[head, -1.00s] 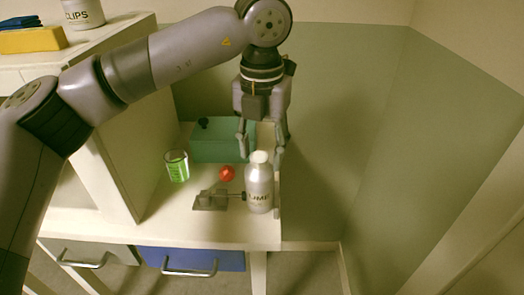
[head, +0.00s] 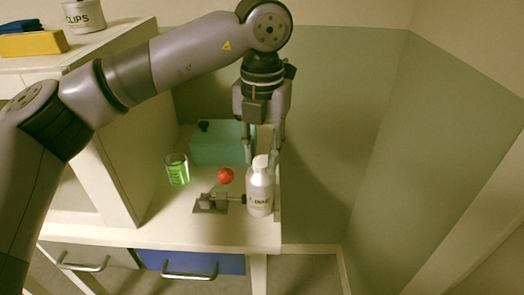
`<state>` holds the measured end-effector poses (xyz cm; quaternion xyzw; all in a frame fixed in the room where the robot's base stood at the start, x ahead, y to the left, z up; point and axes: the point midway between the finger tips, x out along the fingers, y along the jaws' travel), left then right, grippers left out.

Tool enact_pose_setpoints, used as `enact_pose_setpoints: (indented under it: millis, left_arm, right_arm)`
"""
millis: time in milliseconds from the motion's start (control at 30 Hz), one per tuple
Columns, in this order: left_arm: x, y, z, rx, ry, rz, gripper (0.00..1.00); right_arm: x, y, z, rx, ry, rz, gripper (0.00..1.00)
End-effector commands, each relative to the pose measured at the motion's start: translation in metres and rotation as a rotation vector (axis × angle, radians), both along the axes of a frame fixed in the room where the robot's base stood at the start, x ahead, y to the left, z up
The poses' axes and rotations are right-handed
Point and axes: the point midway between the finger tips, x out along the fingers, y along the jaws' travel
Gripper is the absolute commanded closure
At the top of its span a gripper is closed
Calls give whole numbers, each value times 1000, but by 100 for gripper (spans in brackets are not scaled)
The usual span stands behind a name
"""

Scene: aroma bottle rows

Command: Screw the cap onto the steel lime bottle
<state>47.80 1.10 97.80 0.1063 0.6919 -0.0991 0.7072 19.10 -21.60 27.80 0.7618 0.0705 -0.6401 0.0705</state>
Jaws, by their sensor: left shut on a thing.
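The steel lime bottle (head: 260,192) stands upright near the right edge of the white counter, its label facing me. A pale cap (head: 261,162) sits at its top; I cannot tell how far it is threaded. My left gripper (head: 263,157) comes down from above and is shut on the cap, with a finger on each side. A small grey clamp (head: 209,205) with a rod reaches the bottle's left side. My right gripper is not in view.
A green-filled glass (head: 177,169), a red ball-like object (head: 226,176) and a teal box (head: 222,144) stand left of and behind the bottle. A tall white cabinet (head: 115,165) rises at left. The counter (head: 160,232) is bare in front, above a blue drawer (head: 190,262).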

Motion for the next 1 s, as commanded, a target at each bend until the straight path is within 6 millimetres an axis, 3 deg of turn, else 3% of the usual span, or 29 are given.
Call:
enact_pose_setpoints:
  millis: [267,1000]
  left_arm:
    - [0,0,-5,-3,10,-63,100]
    - [0,0,-4,9,11,-848,100]
  right_arm:
    - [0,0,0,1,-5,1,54]
    - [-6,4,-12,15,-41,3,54]
